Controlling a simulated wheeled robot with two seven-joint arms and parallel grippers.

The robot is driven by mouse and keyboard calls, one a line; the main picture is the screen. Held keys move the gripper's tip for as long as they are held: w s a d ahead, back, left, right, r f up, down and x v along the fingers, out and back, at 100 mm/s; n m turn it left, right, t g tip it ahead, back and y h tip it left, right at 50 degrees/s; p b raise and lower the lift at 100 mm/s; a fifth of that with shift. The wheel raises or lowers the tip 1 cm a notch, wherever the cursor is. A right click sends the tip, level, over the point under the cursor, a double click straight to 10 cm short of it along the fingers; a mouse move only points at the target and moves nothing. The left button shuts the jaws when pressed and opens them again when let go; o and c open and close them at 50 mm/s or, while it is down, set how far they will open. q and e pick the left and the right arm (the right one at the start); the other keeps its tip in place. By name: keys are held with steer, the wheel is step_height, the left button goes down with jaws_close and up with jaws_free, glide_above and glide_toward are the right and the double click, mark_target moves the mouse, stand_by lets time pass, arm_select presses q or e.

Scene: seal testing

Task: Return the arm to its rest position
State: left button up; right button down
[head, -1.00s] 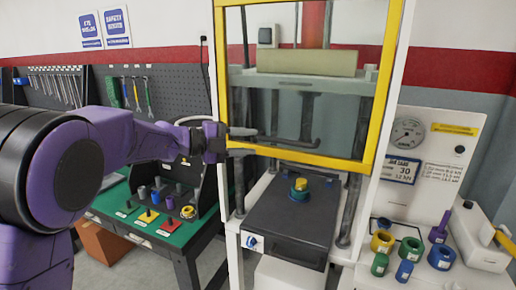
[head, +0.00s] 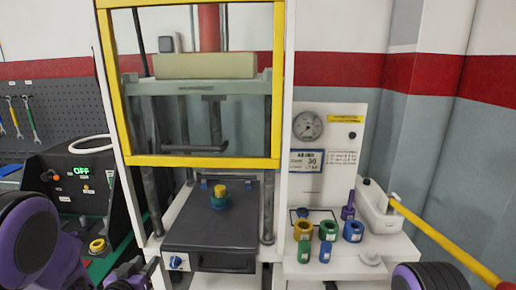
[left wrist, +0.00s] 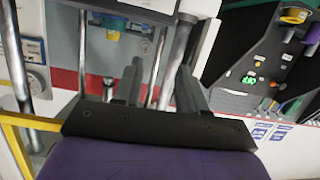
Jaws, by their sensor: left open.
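My left gripper (head: 140,270) is low at the bottom left edge of the head view, in front of the press and partly cut off by the frame. Its two dark fingers (left wrist: 160,85) stand apart in the left wrist view with nothing between them. My left arm (head: 40,245) is folded in at the lower left. A purple and black part of my right arm (head: 430,277) shows at the bottom right; its gripper is out of the picture.
The press has a yellow-framed guard (head: 190,161) and a dark drawer (head: 210,235) bearing a blue-green and yellow stack (head: 220,198). Several colored rings and cylinders stand on the white shelf (head: 345,268) at right. A control box (head: 80,190) stands left.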

arm_select(q)
steer(key=s+f+n+g+y+b, duration=0.25)
steer(key=s+f+n+g, duration=0.3)
steer(key=s+f, duration=1.25)
steer(key=s+f+g, duration=0.3)
steer(key=s+f, duration=0.3)
steer(key=s, duration=0.3)
steer(key=s+d+f+g+b, duration=0.1)
steer(key=s+f+g, duration=0.2)
steer(key=s+f, duration=0.3)
steer(key=s+y, duration=0.1)
steer(key=s, duration=0.2)
steer(key=shift+s+d+f+n+b, duration=0.15)
steer(key=shift+s+f+n+b, duration=0.15)
steer(key=shift+s+f+n, duration=0.1)
